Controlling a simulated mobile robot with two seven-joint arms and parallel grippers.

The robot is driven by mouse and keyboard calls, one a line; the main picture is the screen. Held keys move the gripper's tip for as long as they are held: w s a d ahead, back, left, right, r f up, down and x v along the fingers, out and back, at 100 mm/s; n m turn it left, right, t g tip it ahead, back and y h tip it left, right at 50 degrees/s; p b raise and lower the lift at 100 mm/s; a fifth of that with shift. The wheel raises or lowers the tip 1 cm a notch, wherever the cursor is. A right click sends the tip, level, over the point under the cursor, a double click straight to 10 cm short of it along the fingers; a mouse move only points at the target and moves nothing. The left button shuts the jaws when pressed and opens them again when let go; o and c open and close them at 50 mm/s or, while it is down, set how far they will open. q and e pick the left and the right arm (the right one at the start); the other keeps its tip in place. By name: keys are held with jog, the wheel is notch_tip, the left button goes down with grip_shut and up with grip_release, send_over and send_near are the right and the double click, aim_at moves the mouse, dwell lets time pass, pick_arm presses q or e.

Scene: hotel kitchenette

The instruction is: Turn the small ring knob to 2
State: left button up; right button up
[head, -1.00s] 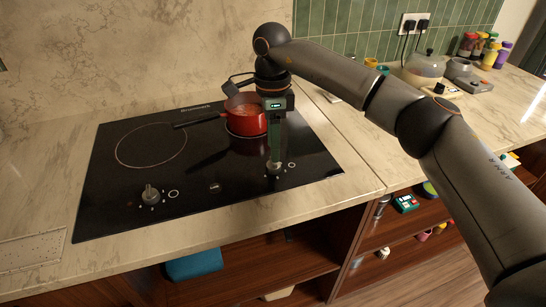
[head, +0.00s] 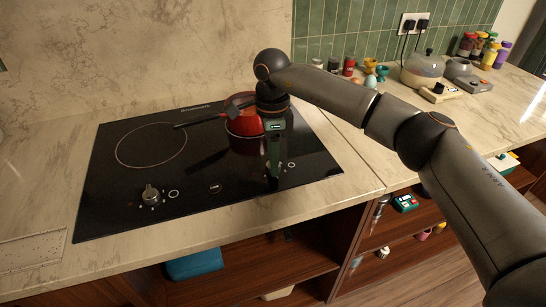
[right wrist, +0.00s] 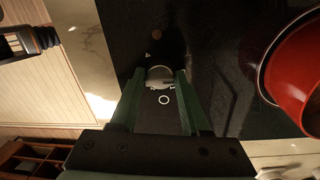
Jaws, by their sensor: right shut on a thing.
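The small ring knob (right wrist: 160,76) is a silver knob on the black hob's front right, beside a printed white ring (right wrist: 164,100). My right gripper (right wrist: 158,80) points down at it with its green fingers on either side, shut on the knob. In the head view the right gripper (head: 272,178) hides most of this knob. The setting marks beside it are too small to read. A second silver knob (head: 150,194) stands at the hob's front left, free of any gripper. My left gripper is out of view.
A red pan (head: 244,120) stands on the hob just behind my right gripper, close to it; it also shows in the right wrist view (right wrist: 298,75). The left burner (head: 150,145) is bare. Jars and small appliances stand on the counter at the back right.

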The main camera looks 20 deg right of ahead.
jog(key=shift+r, duration=0.1)
grip_shut()
jog(key=shift+m, duration=0.4)
jog(key=m+p, duration=0.1)
jog(key=m, duration=0.3)
jog(key=shift+d+r+m, duration=0.1)
jog(key=shift+m, duration=0.2)
jog(key=m, duration=0.3)
jog(key=m+p, duration=0.1)
jog(key=m, duration=0.2)
jog(key=shift+t+y, duration=0.3)
jog(key=m, duration=0.6)
jog(key=shift+m+p, duration=0.3)
jog(key=shift+m, duration=0.1)
jog(key=m, duration=0.5)
jog(key=shift+m+t, duration=0.3)
jog(key=shift+t, duration=0.1)
